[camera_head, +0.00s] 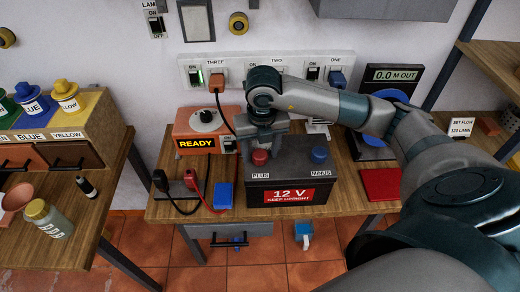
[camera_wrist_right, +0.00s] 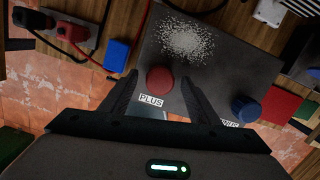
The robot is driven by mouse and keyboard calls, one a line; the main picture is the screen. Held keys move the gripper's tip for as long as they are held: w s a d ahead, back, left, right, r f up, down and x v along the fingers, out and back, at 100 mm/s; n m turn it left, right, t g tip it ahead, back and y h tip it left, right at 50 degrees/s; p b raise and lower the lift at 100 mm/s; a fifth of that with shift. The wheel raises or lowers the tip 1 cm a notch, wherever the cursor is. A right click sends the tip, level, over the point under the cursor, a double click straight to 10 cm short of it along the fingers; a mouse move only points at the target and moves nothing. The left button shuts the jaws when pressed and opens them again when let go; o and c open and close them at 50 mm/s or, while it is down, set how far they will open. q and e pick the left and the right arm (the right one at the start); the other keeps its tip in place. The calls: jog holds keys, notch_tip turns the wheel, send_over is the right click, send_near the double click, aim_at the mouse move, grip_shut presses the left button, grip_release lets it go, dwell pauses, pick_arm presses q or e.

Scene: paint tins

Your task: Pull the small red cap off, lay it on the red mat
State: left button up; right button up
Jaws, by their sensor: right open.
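The small red cap (camera_head: 260,157) sits on the PLUS post of the dark 12 V battery (camera_head: 258,181). It also shows in the right wrist view (camera_wrist_right: 160,79), between my fingers in the picture. My right gripper (camera_head: 262,141) points down over the cap. Its two fingers are apart and hold nothing; whether they touch the cap's sides cannot be told. A blue cap (camera_head: 320,155) sits on the MINUS post. The red mat (camera_head: 381,184) lies bare on the table to the right of the battery and shows partly in the wrist view (camera_wrist_right: 279,105). My left gripper is out of view.
A white grainy patch (camera_wrist_right: 187,40) lies on the battery top. Left of the battery are a blue block (camera_head: 223,196), black and red clamps (camera_head: 191,181) and an orange READY box (camera_head: 205,127) with cables. A blue disc (camera_head: 378,118) and meter (camera_head: 393,77) stand behind the mat.

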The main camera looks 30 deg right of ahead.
aim_at(259, 153)
jog(key=shift+f, duration=0.2)
jog(key=c, duration=1.3)
jog(key=shift+r, duration=0.2)
jog(key=shift+r+p, duration=0.7)
jog(key=shift+r, duration=0.85)
jog(key=shift+r, duration=0.15)
jog(key=shift+r+p, duration=0.95)
jog(key=shift+r, duration=0.95)
jog(key=shift+s+f, duration=0.1)
